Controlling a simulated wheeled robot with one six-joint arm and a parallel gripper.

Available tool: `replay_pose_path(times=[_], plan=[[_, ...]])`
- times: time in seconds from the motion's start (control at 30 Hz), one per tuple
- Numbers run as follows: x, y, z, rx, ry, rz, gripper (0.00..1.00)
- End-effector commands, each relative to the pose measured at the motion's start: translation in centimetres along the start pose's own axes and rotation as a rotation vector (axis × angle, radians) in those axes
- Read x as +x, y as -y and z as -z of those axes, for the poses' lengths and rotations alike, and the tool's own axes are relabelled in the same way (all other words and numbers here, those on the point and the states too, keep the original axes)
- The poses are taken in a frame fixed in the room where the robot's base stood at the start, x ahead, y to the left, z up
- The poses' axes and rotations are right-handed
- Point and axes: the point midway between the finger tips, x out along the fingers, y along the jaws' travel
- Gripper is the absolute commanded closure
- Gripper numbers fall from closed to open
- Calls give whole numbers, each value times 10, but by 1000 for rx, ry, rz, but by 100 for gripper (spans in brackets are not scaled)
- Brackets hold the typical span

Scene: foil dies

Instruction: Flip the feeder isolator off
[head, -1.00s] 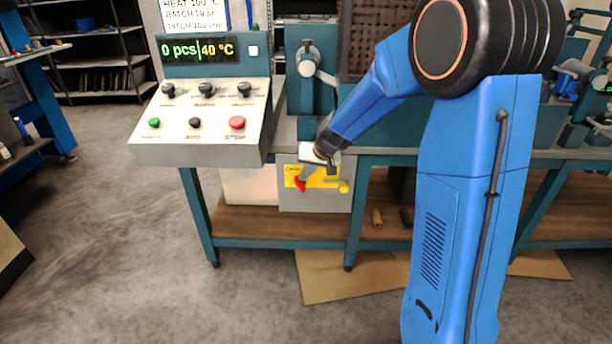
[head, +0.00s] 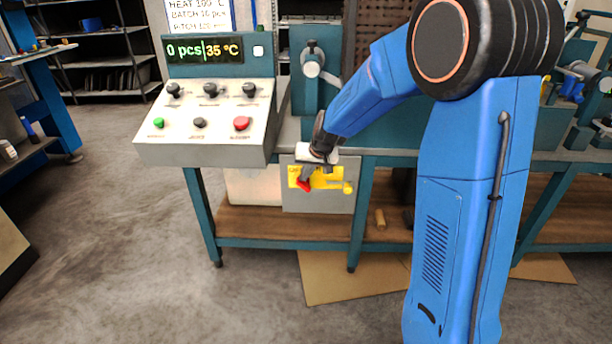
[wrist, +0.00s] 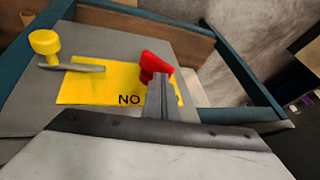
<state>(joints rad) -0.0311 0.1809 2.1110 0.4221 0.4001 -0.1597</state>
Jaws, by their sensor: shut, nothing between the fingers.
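The isolator is a grey box (head: 318,205) under the bench, with a yellow plate (wrist: 92,88) on its face. A red handle (wrist: 153,66) sits on the plate near its end; in the head view the red handle (head: 304,186) is at the left part of the plate. The plate shows the letters "ON", upside down in the wrist view. My gripper (wrist: 160,80) is shut and empty, its fingertips right at the red handle and hiding part of it. I cannot tell whether they touch. In the head view my gripper (head: 305,176) partly covers the plate.
A yellow knob (wrist: 45,42) on a grey rod stands at the plate's other end. The control console (head: 205,120) with buttons and a display is above left. A bench leg (head: 360,220) stands close right of the box. The floor in front is open.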

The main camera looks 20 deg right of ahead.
Motion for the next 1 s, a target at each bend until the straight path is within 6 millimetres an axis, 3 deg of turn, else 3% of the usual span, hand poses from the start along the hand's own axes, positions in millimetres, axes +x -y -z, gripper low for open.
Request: replay_pose_path(times=[0.63,1.0], plan=[[3,9,0,-28,16,-67,100],[13,26,0,-29,15,-66,100]])
